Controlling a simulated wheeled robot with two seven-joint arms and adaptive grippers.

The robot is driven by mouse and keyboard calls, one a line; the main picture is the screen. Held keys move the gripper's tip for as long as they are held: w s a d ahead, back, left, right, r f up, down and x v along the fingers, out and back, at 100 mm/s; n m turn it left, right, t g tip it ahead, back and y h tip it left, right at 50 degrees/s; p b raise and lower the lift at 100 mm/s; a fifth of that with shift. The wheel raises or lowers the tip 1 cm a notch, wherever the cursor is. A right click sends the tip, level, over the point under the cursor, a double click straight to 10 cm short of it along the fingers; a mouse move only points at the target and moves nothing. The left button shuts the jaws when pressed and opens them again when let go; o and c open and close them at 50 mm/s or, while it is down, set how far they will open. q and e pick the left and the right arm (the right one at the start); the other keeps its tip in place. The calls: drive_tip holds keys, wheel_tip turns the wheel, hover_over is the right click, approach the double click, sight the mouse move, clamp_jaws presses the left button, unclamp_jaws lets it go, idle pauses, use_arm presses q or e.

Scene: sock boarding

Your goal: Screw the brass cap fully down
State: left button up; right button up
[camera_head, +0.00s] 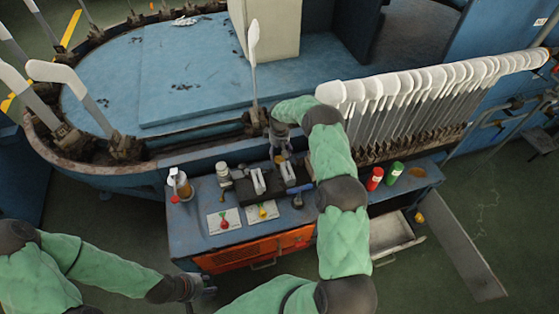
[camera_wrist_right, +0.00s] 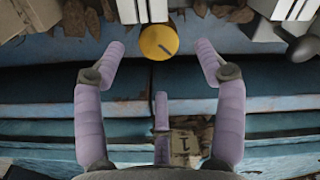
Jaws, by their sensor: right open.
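The brass cap (camera_wrist_right: 158,41) shows in the right wrist view as a round yellow disc with a dark line on its face, near the top centre. In the head view my right gripper (camera_head: 282,143) hangs at the back of the workbench, beside the dark block fixture, and mostly hides the cap. How far down the cap sits cannot be told. My left gripper (camera_head: 203,289) is low, in front of the bench and away from the cap; its fingers are unclear.
The blue workbench (camera_head: 185,238) holds a bottle (camera_head: 180,184), two cards (camera_head: 223,221) with coloured tags, a red can (camera_head: 375,178) and a green can (camera_head: 394,172). An open drawer (camera_head: 393,237) juts out at right. White sock forms (camera_head: 440,85) stand behind.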

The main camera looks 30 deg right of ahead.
sight(279, 159)
wheel_tip(279, 159, down, 7)
drive_tip(key=shift+b, duration=1.05)
drive_tip(key=shift+c, duration=0.3)
drive_tip(key=c, duration=1.1)
